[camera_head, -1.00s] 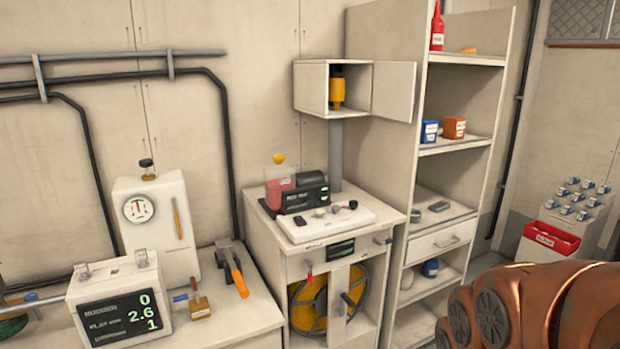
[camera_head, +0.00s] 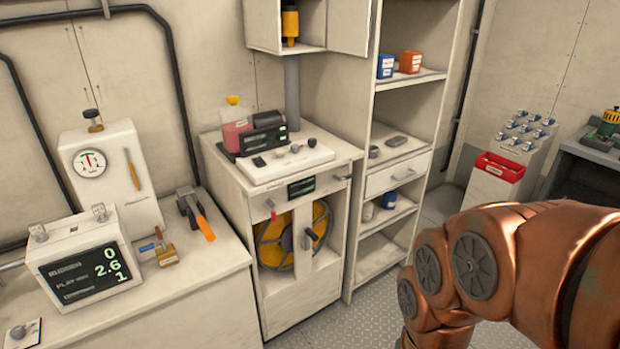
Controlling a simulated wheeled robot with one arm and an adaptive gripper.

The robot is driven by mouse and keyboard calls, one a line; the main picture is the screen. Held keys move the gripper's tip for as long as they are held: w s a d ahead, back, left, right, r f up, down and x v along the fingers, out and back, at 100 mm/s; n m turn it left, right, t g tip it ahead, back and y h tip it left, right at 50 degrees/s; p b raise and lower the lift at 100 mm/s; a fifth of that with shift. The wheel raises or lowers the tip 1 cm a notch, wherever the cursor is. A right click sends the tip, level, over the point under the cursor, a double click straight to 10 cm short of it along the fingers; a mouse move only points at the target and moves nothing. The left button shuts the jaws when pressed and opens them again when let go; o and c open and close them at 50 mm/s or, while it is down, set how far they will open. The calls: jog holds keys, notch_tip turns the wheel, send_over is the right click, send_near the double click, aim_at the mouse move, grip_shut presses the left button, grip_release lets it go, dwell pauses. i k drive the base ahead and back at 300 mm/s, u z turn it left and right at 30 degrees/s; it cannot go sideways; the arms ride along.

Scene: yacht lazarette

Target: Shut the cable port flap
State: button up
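I cannot make out for certain which part is the cable port flap. A white cabinet (camera_head: 262,168) stands in the middle, with a yellow cable reel (camera_head: 284,240) behind the opening in its front. A narrow upright white panel (camera_head: 303,238) crosses the front of the reel. Above it, a small wall box (camera_head: 264,22) has its door (camera_head: 349,22) swung open to the right, with a yellow item inside. My copper-coloured arm fills the lower right. My gripper is outside the picture.
A counter at left holds a display unit (camera_head: 83,268), a gauge unit (camera_head: 108,170) and an orange-handled tool (camera_head: 196,214). Open shelves (camera_head: 395,170) stand right of the cabinet. A red bin (camera_head: 498,168) is at the right. Grey floor (camera_head: 385,295) shows between cabinet and arm.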

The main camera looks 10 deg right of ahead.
aim_at(350, 22)
jog(key=z, duration=0.75)
jog(key=k, duration=1)
jog(key=z, duration=1.1)
jog(key=i, duration=1.85)
jog(key=u, duration=0.65)
jog(key=i, duration=1.75)
jog(key=u, duration=1.4)
jog(key=i, duration=0.95)
jog(key=u, duration=1.4)
jog(key=i, duration=0.45)
jog(key=z, duration=0.15)
